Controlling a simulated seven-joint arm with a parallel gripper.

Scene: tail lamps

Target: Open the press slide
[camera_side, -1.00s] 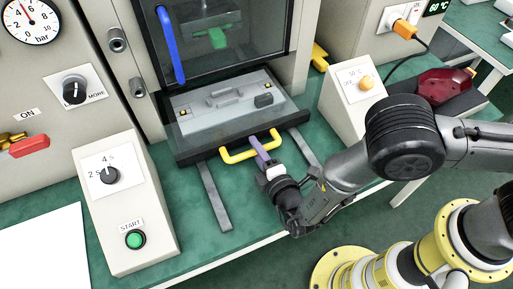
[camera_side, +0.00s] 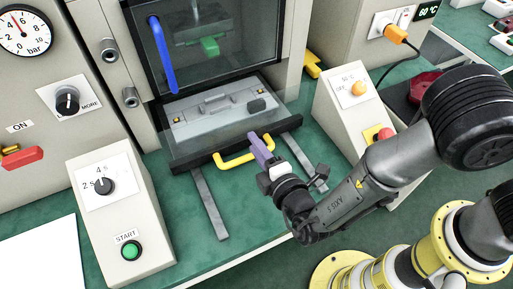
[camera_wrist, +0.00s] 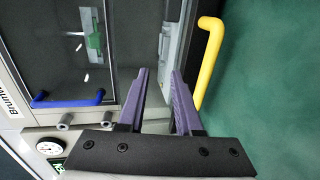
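The press slide (camera_side: 187,161) is a flat tray with a dark front edge below the press door, and bare rails run forward of it. Its yellow handle (camera_side: 232,160) sticks out in front; it also shows in the wrist view (camera_wrist: 211,62). My gripper (camera_side: 262,148) has purple fingers and is by the right end of the handle. In the wrist view my gripper (camera_wrist: 160,72) has its fingers apart with nothing between them. The handle lies to the right of both fingers there. Contact with the handle cannot be told.
A grey mould (camera_side: 217,112) lies on the slide. The glass door (camera_side: 215,50) with a blue handle (camera_side: 163,55) is above. Control boxes stand at the left (camera_side: 130,210) and right (camera_side: 345,115). Green table is clear in front, around the rails (camera_side: 208,203).

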